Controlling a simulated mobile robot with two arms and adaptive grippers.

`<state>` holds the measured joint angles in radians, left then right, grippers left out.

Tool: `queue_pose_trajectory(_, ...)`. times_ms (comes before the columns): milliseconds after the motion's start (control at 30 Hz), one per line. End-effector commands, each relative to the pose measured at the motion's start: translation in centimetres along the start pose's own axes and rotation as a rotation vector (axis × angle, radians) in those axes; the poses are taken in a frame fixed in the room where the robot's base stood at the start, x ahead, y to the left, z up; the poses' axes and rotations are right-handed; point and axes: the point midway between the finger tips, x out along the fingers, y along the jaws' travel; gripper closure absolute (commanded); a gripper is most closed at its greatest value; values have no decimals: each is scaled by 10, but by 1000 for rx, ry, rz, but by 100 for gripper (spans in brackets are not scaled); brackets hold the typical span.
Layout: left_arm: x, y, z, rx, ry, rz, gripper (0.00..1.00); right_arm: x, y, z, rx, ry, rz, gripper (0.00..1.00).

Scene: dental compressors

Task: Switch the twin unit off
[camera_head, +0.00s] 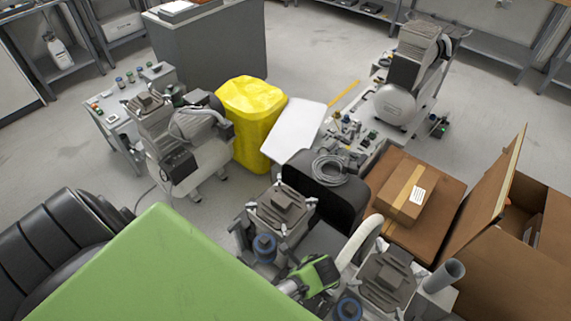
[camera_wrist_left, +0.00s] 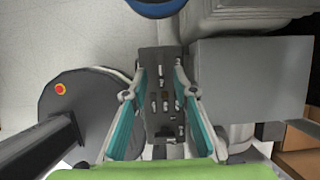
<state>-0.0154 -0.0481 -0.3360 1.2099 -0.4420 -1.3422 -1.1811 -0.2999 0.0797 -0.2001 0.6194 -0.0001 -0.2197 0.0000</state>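The unit with two grey pump heads stands in the bottom middle of the head view; I take it as the twin unit (camera_head: 283,208). Its second head (camera_head: 385,282) is at the lower right, with a pale hose and blue caps near the heads. In the left wrist view, my left gripper (camera_wrist_left: 164,100) has its teal fingers spread apart, with nothing clamped. A dark panel with small light fittings (camera_wrist_left: 163,75) shows between them; I cannot tell whether they touch it. In the head view, a green slab and a green-and-black part hide some of the unit. My right gripper is not in view.
A single compressor (camera_head: 185,145) stands left beside a yellow bin (camera_head: 251,115); another (camera_head: 400,95) stands at the back right. Cardboard boxes (camera_head: 411,197) crowd the right. A black padded seat (camera_head: 55,240) is at left. Grey floor is open at the back.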

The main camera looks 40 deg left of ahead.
Motion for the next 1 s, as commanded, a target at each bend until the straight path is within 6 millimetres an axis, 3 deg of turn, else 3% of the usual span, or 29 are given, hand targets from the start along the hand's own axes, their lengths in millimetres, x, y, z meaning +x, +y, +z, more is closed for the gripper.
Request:
queue_pose_trajectory(100,24,0,0,1,-1,2,74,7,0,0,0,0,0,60)
queue_pose_trajectory(300,47,0,0,0,0,1,74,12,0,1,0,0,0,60)
queue_pose_trajectory(700,54,0,0,-1,0,-1,74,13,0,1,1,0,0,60)
queue_pose_trajectory(733,54,0,0,-1,0,-1,77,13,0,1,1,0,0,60)
queue_pose_trajectory(833,54,0,0,-1,1,-1,100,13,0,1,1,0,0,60)
queue_pose_trajectory(1000,54,0,0,-1,1,0,100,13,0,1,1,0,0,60)
